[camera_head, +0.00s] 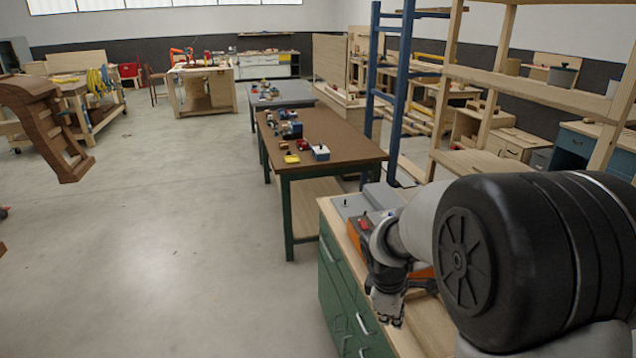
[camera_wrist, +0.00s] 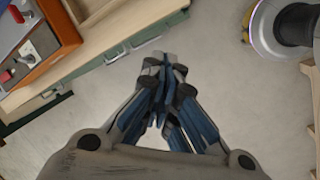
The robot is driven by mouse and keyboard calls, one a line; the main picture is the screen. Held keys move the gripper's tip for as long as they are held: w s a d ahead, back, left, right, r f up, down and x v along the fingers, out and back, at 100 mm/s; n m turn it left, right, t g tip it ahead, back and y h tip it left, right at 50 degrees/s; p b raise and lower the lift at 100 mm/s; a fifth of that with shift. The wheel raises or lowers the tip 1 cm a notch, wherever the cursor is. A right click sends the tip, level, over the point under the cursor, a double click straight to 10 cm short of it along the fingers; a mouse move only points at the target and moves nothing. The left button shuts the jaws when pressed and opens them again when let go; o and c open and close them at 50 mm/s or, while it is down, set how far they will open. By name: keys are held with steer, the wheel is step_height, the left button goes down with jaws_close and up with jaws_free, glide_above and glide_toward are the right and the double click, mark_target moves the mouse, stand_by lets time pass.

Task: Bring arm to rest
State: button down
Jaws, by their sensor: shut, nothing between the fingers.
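My gripper (camera_head: 388,306) hangs low at the end of my arm in the head view, over or just in front of the near edge of the green cabinet (camera_head: 334,289). In the wrist view my gripper (camera_wrist: 158,62) points at the bare floor, and its blue-padded fingers are together with nothing between them. The cabinet's edge (camera_wrist: 124,54) runs behind the fingertips in that view. My arm's large black joint hides much of the cabinet top in the head view.
An orange box with switches (camera_wrist: 30,38) stands on the cabinet top. A brown table (camera_head: 335,142) with small parts stands beyond the cabinet. A brown chair form (camera_head: 42,120) is at left. The floor at centre left is clear.

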steer(key=s+a+r+m+t+y, duration=0.1)
steer(key=s+r+m, duration=0.5)
steer(key=s, duration=0.7)
steer(key=s+a+r+m+t+y, duration=0.1)
steer(key=s+r+m, duration=0.6)
steer(key=s, duration=0.5)
step_height(320, 180, up, 2)
steer(key=shift+s+r+t, duration=0.15)
steer(key=shift+s+t, duration=0.15)
steer(key=shift+s, duration=0.1)
